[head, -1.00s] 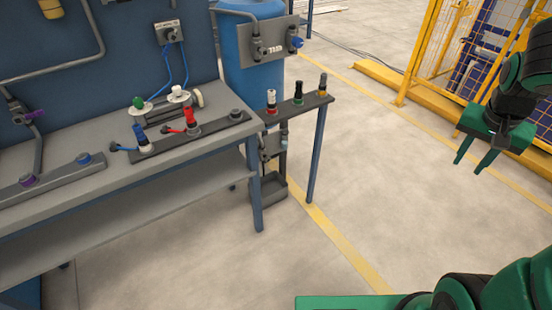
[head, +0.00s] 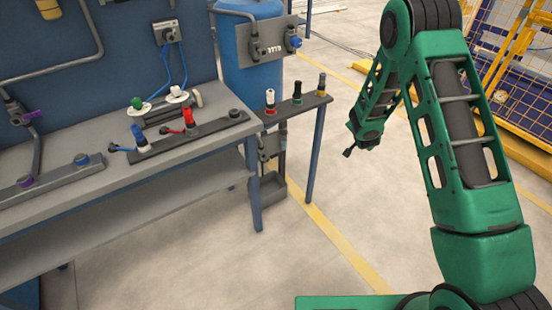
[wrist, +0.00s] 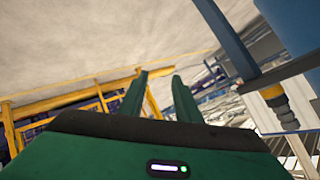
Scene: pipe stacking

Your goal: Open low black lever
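Dark pipework with small valve parts (head: 265,150) hangs under the narrow shelf (head: 316,101), above a grey open box (head: 268,187). A low black lever cannot be told apart there at this size. My gripper (wrist: 159,80) shows in the wrist view with its two green fingers apart and nothing between them.
A white fitting (head: 270,99), a black fitting (head: 297,91) and a yellow-collared fitting (head: 321,84) stand on the narrow shelf. The wrist view is upside down and shows the yellow-collared one (wrist: 272,92) at right. A workbench (head: 195,146) stands left. Floor in front is clear.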

